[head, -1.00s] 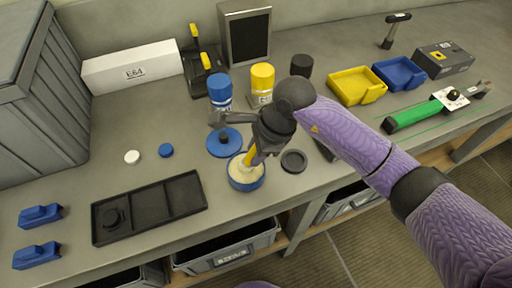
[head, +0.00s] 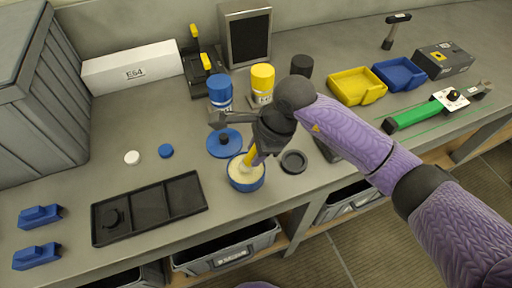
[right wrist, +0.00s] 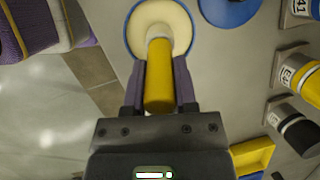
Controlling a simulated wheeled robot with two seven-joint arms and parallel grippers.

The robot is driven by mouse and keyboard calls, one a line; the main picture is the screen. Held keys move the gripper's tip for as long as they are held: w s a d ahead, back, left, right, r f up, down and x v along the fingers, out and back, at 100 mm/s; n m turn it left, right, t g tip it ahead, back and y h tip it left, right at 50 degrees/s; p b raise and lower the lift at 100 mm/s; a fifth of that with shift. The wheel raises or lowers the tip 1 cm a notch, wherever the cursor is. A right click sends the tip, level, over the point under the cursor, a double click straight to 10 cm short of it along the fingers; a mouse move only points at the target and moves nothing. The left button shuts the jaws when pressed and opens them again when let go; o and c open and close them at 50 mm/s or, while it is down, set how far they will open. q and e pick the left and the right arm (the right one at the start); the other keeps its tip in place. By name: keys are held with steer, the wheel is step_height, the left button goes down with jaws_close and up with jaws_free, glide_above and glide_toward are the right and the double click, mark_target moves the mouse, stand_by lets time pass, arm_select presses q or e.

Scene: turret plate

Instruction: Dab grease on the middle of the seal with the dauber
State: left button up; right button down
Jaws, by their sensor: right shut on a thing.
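My right gripper (head: 259,153) is shut on the yellow handle of the dauber (head: 249,157). The dauber points down into a round blue tub (head: 246,186) of cream-coloured grease (head: 239,173). In the right wrist view the yellow handle (right wrist: 158,85) lies between the fingers (right wrist: 158,92), and its pale tip is over or in the grease (right wrist: 176,18); I cannot tell how deep. A flat black ring (head: 293,151), which may be the seal, lies on the bench just right of the tub. My left gripper is not in view.
Blue (head: 220,101), yellow (head: 262,80) and black (head: 301,65) cylinders stand behind. A black compartment tray (head: 150,207) lies to the left, with a round black piece. The bench's front edge is close to the tub.

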step_height(320, 180, up, 7)
steer(key=p, duration=0.4)
steer(key=shift+f, duration=0.2)
